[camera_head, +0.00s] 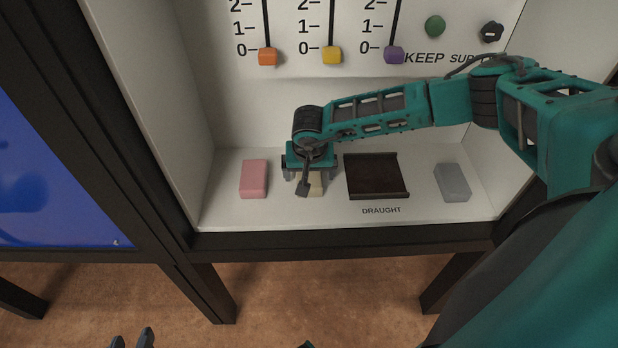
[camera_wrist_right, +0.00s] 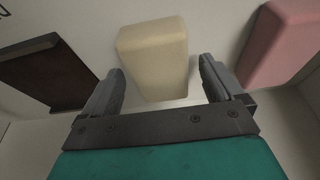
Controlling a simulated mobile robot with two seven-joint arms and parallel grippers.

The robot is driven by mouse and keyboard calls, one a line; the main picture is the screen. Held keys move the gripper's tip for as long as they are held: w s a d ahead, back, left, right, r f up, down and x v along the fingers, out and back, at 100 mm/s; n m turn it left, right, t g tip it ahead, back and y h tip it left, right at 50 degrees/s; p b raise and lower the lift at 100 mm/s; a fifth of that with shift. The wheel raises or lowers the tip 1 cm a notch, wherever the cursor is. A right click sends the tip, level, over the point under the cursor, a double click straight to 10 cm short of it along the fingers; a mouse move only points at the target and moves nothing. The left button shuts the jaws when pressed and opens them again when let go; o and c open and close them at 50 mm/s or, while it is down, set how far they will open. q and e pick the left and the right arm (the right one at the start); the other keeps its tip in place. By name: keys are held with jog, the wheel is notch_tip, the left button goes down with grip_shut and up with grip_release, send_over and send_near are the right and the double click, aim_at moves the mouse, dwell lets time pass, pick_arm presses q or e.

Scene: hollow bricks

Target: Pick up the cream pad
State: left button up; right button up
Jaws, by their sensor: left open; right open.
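The cream pad (camera_head: 316,184) lies on the white shelf floor, mostly hidden in the head view by my right gripper (camera_head: 308,180). In the right wrist view the cream pad (camera_wrist_right: 154,58) is in full view ahead of my right gripper (camera_wrist_right: 163,82). That gripper is open, with one finger on each side of the pad's near end and a gap on both sides. It holds nothing. My left gripper (camera_head: 132,339) shows only its fingertips at the bottom edge of the head view, open and empty, away from the shelf.
A pink pad (camera_head: 254,178) lies left of the cream pad. A dark brown tray (camera_head: 374,176) marked DRAUGHT is to its right, then a grey pad (camera_head: 453,182). The back panel holds orange (camera_head: 267,57), yellow (camera_head: 332,56) and purple (camera_head: 394,55) slider knobs. A dark frame edges the shelf.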

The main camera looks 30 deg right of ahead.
jog(key=c, duration=1.1)
jog(key=shift+o, duration=0.2)
jog(key=shift+r, duration=0.1)
